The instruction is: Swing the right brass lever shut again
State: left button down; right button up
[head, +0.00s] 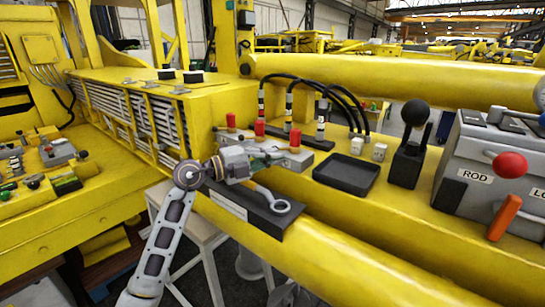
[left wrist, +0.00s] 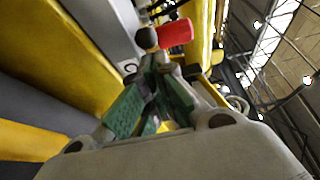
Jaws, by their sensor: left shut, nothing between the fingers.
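My left gripper (head: 272,156) is shut and empty, with green finger pads, beside a grey valve block (head: 293,158) on the yellow boom. In the left wrist view its fingers (left wrist: 158,78) reach toward a red cap (left wrist: 175,33) and a dark round knob (left wrist: 147,38). Red caps stand upright at the block, one behind the gripper (head: 259,128) and one to its right (head: 295,138). I cannot clearly make out the right brass lever; the gripper covers part of the block. I cannot tell whether the fingers touch anything. My right gripper is not seen.
Black hoses (head: 330,92) arch behind the block. A black tray (head: 346,174), a black ball-topped joystick (head: 409,145) and a grey control box (head: 492,165) with a red knob stand to the right.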

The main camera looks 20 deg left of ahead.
pick_arm(q)
jog(key=shift+w, duration=0.1)
jog(key=shift+w+a+m+g+h, duration=0.5)
jog(key=shift+a+m+g+h, duration=0.1)
jog(key=shift+g, duration=0.1)
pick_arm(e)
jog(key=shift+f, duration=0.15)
pick_arm(q)
jog(key=shift+r, duration=0.1)
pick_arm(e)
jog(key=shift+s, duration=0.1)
